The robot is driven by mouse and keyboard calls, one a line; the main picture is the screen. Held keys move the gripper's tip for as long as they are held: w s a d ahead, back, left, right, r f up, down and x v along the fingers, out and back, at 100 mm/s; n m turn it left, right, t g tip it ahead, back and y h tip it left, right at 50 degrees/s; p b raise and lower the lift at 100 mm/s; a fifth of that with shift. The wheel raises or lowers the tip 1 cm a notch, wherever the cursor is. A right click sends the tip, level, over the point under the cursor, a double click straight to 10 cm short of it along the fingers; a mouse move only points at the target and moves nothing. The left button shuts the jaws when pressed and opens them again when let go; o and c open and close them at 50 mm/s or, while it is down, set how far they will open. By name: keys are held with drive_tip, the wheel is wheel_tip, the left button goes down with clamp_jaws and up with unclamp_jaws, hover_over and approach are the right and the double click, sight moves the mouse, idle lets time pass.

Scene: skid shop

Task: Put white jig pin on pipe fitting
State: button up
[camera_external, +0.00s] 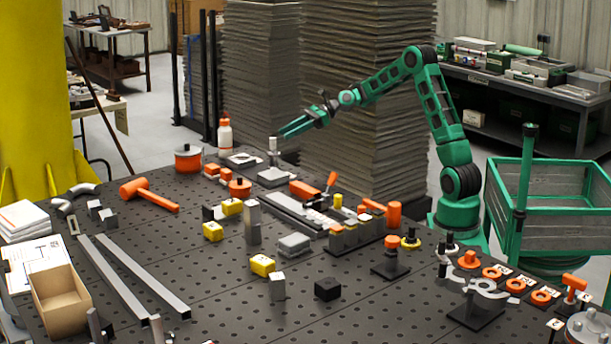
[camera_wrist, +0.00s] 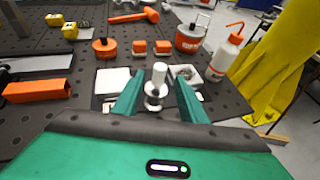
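A pale, stepped upright pin (camera_external: 273,146), which looks like the white jig pin, stands on a flat grey plate near the table's far edge. In the wrist view the pin (camera_wrist: 158,76) is upright, with a narrow white top and a wider grey collar. My gripper (camera_external: 282,134) is open, its green fingers reaching toward the pin's upper part. In the wrist view my gripper (camera_wrist: 157,98) has a fingertip on either side of the pin, with gaps showing. Light grey curved pipe pieces (camera_external: 83,189) lie at the table's left; I cannot tell which is the pipe fitting.
A plate with a round part (camera_wrist: 187,74) lies close to the pin. An orange mallet (camera_external: 149,194) and two metal bars (camera_external: 130,270) lie at left. An orange block (camera_wrist: 38,90) is at left in the wrist view.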

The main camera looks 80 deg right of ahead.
drive_tip(key=s+a+f+n+g+h, duration=0.2)
drive_tip(key=s+a+n+g, duration=0.2)
drive_tip(key=s+n, duration=0.4)
drive_tip(key=s+a+f+n+g+h, duration=0.2)
drive_tip(key=s+n, duration=0.6)
drive_tip(key=s, duration=1.5)
drive_tip(key=s+a+f+n+g+h, duration=0.1)
drive_tip(key=s+a+f+n+g, duration=0.2)
drive_tip(key=s, duration=1.3)
drive_tip(key=a+n+g, duration=0.3)
drive_tip(key=n, duration=0.2)
drive_tip(key=shift+a+h, duration=0.3)
drive_tip(key=shift+h, duration=0.1)
